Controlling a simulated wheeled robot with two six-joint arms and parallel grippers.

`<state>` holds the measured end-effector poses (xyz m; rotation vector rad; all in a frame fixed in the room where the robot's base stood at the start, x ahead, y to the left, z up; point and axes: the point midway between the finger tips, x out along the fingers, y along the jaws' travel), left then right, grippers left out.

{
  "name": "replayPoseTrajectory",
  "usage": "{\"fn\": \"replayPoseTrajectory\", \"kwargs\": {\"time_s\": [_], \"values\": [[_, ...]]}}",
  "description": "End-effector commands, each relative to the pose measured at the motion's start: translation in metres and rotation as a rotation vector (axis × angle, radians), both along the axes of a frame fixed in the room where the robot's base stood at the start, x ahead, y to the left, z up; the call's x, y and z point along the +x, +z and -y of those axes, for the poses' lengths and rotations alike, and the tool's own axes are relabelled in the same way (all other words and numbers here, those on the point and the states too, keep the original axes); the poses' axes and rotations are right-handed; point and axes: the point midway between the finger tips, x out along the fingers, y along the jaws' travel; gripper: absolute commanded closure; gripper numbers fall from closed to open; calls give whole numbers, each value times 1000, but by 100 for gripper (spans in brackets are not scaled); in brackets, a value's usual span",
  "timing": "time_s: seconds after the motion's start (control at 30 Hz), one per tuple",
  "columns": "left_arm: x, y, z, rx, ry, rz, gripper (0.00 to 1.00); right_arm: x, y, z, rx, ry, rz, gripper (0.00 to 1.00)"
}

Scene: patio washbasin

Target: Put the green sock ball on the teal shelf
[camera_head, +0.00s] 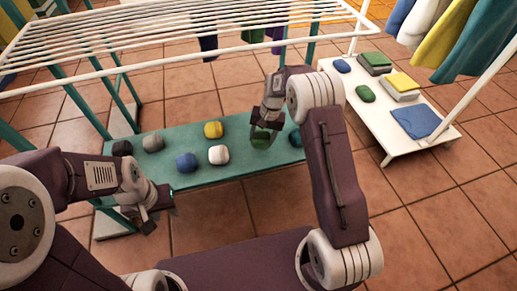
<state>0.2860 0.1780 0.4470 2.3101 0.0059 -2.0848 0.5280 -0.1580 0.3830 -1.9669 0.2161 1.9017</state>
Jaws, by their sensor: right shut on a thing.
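A green sock ball (261,138) is held between the fingers of my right gripper (263,133). The gripper is shut on it over the right part of the teal shelf (180,172); I cannot tell whether the ball touches the surface. My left gripper (155,208) is by the front left edge of the teal shelf, away from the balls; its finger gap is unclear. Another green ball (364,94) lies on the white shelf (405,146) at the right.
On the teal shelf lie a black ball (122,148), grey ball (153,142), blue ball (187,162), yellow ball (213,130), white ball (218,155) and a teal ball (296,137). A white drying rack (190,30) spans above. The white shelf holds folded cloths (415,121).

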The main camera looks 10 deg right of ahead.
Motion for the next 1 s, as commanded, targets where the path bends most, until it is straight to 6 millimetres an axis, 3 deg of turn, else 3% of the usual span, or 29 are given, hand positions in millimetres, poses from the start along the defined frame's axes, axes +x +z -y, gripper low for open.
{"fn": "replayPoseTrajectory", "kwargs": {"time_s": [0.17,0.4,0.77,0.8,0.87,1.0], "values": [[0,-3,0,0,0,0,64,2,-3,-4,0,-1,-1,82],[0,-41,0,0,0,0,64,2,-46,-3,0,-1,-1,82],[0,-35,0,0,0,1,64,2,-44,-3,0,-1,-1,82],[0,-36,0,0,0,1,64,2,-44,-3,0,-1,-1,34],[0,-36,0,0,0,1,64,2,-44,-3,0,-1,-1,20],[0,-36,0,0,0,1,64,2,-44,-3,0,-1,-1,20]]}}
